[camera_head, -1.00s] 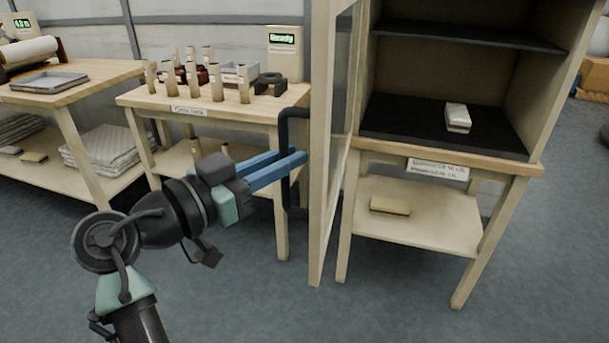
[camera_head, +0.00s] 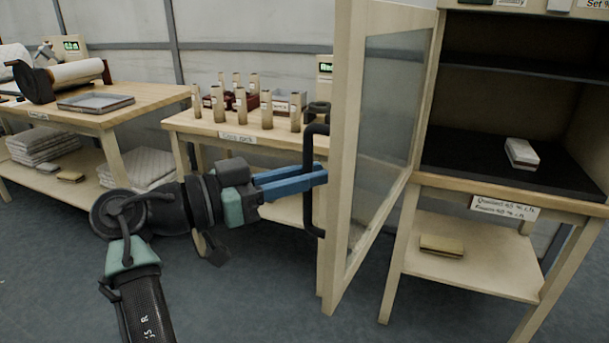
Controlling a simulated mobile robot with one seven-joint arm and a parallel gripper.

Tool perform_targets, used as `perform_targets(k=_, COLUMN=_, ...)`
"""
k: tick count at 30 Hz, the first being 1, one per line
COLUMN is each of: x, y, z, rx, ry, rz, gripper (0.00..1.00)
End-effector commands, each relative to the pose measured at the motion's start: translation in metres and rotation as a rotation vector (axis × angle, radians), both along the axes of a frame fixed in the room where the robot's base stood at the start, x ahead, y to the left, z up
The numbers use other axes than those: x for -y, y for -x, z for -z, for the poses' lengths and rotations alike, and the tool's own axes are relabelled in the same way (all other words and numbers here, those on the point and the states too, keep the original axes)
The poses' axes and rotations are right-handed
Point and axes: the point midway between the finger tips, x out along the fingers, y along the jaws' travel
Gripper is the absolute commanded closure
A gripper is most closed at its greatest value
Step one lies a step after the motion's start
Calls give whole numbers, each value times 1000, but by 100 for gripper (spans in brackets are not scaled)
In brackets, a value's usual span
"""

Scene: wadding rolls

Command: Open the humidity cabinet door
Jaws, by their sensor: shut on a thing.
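The humidity cabinet (camera_head: 505,187) stands at the right, with dark shelves inside. Its glazed door (camera_head: 346,190) with a pale frame stands swung out to the left, so the inside is exposed. A black bar handle (camera_head: 308,185) is on the door's left face. My gripper (camera_head: 318,178) has blue fingers that reach the handle from the left and are shut on it. The exact contact is partly hidden at the fingertips. A small white-topped block (camera_head: 521,153) lies on the cabinet's lower dark shelf.
A bench (camera_head: 222,127) with several upright pale tubes (camera_head: 266,110) stands behind my gripper. A wooden table (camera_head: 125,115) with a tray (camera_head: 95,102) and a roll (camera_head: 78,72) is at the left. The grey floor (camera_head: 240,300) in front is clear.

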Motion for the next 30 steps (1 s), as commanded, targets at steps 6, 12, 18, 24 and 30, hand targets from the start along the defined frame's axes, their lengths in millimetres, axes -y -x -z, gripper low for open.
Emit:
perform_targets(k=6, x=4, y=-1, z=-2, rx=2, ry=-1, rz=2, gripper=79)
perform_targets(k=12, x=3, y=-1, z=-1, rx=2, ry=-1, rz=1, gripper=53)
perform_targets(k=18, x=1, y=0, z=-1, rx=1, ry=0, rz=0, gripper=53)
perform_targets(k=24, x=-16, y=7, z=-1, rx=0, ry=0, rz=-3, gripper=53)
perform_targets(k=30, x=-55, y=25, z=-2, rx=1, ry=0, rz=-5, gripper=53)
